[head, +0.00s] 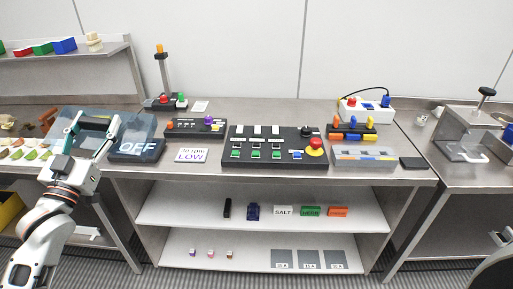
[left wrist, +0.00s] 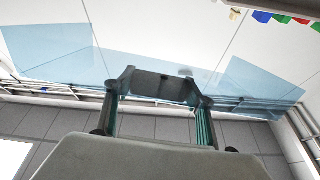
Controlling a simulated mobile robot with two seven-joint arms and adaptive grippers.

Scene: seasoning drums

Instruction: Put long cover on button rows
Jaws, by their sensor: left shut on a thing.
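The long cover (head: 137,125) is a clear bluish shell at the left of the head view, above the table's left end. My left gripper (head: 93,123) is shut on it and holds it up. In the left wrist view the cover (left wrist: 50,55) spans wide behind the gripper fingers (left wrist: 160,85). The button rows are on a black panel (head: 232,163) at the middle of the table, with green and blue buttons, white labels and a red knob. The panel is uncovered and well to the right of the cover. My right gripper is not in view.
A grey box (head: 363,164) stands right of the panel. Shelves below hold small items.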

